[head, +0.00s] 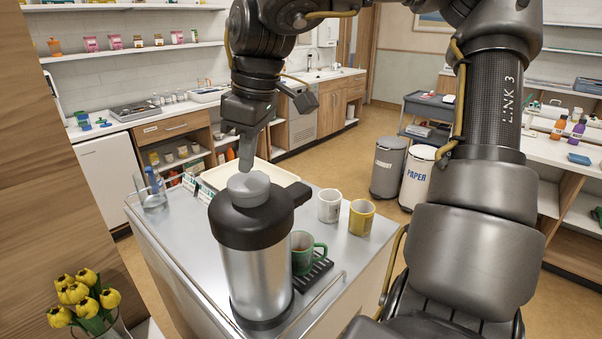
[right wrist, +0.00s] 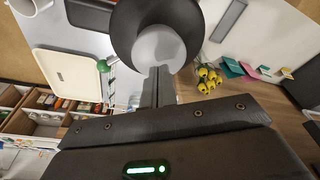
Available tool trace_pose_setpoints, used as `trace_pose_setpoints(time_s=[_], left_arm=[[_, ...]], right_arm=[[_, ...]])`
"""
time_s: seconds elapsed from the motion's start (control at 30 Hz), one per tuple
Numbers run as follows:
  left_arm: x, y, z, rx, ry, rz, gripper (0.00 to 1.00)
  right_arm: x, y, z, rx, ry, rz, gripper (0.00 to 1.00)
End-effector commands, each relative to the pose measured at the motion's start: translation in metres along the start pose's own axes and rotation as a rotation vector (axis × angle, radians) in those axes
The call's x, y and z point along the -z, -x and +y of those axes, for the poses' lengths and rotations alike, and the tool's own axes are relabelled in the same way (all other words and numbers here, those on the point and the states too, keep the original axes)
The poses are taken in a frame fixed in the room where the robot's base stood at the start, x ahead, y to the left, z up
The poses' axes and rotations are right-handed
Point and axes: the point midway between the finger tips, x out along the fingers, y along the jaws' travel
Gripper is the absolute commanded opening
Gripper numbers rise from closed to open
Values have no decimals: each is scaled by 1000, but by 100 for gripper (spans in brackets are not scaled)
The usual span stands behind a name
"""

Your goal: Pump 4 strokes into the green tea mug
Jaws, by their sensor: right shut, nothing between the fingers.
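A steel pump flask (head: 252,240) with a black top stands upright on the metal cart top. Its grey round pump button (head: 248,188) shows on top, and also in the right wrist view (right wrist: 160,47). The green tea mug (head: 303,253) stands on a black drip grid (head: 313,271) at the flask's right, partly hidden by the flask. My right gripper (head: 246,165) points down, shut and empty, with its fingertips just at or above the button; I cannot tell whether they touch it. My left gripper is not in view.
A white mug (head: 329,206) and a yellow mug (head: 361,217) stand on the cart (head: 185,245) behind the green mug. A cream tray (head: 215,176) lies behind the flask. A low rail edges the cart's right side. Yellow tulips (head: 84,297) stand at the lower left.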

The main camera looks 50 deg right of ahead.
Motion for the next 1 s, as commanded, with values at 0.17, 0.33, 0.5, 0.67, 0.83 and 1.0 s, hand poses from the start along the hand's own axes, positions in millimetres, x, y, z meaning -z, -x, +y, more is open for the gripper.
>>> trace_pose_setpoints(time_s=[0.17,0.33,0.5,0.67,0.83,1.0], left_arm=[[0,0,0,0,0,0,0],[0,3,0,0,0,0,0],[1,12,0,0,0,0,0],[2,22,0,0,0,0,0],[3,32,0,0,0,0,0],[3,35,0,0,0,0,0]], right_arm=[[0,0,0,0,0,0,0],[1,4,0,0,0,1,0],[4,20,0,-2,0,2,0],[8,37,0,-1,-1,0,0],[11,54,0,-1,0,2,0],[12,60,0,0,1,0,0]])
